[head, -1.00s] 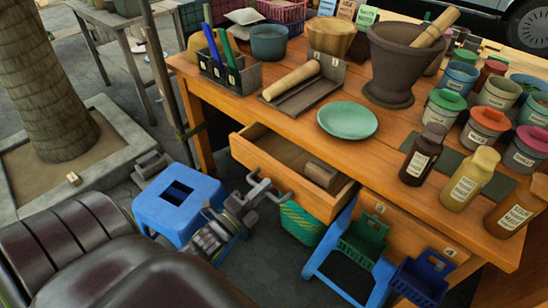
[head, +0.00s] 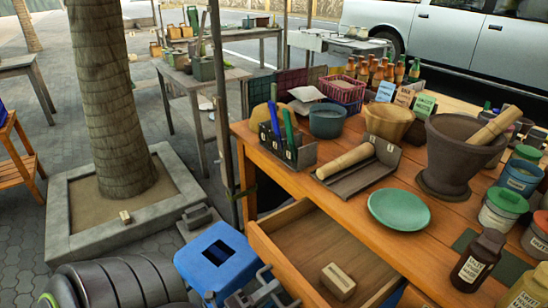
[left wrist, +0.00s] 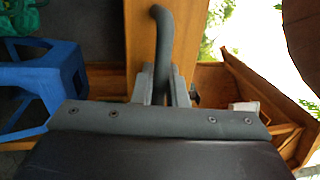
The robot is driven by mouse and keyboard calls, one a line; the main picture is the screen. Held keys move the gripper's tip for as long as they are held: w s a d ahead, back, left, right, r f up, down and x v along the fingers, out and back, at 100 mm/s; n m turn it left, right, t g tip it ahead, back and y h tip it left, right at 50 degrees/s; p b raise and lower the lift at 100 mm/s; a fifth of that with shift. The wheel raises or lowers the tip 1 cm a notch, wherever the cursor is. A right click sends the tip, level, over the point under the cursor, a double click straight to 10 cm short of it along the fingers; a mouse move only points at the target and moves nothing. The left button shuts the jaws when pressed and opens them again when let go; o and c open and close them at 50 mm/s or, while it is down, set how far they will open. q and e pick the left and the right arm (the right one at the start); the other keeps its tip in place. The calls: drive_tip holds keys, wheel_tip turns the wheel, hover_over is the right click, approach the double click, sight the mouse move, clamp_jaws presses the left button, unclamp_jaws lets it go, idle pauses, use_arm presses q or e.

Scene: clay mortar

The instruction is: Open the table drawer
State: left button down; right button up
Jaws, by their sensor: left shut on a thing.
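The wooden table drawer (head: 312,240) is pulled well out from under the orange table (head: 345,220). A small tan block (head: 338,279) lies on its floor. The near end of the drawer is cut off by the lower edge of the head view. My left gripper (head: 264,288) is at the bottom of the head view, beside the drawer's left side. In the left wrist view my left gripper (left wrist: 165,88) is shut on the dark curved drawer handle (left wrist: 164,40), in front of the wooden drawer front (left wrist: 142,35). My right gripper is not in view.
A blue stool (head: 214,258) stands close left of the drawer. A tree trunk (head: 108,100) in a stone-edged planter (head: 65,215) is further left. The tabletop holds a green plate (head: 399,209), a mortar (head: 452,150), a rolling pin (head: 345,161) and several jars.

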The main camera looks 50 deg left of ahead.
use_arm(q)
drive_tip(key=c, duration=1.5)
unclamp_jaws()
drive_tip(key=shift+c, duration=0.2)
drive_tip(key=b+v, duration=0.2)
drive_tip(key=v, duration=1.5)
drive_tip(key=shift+s, duration=0.25)
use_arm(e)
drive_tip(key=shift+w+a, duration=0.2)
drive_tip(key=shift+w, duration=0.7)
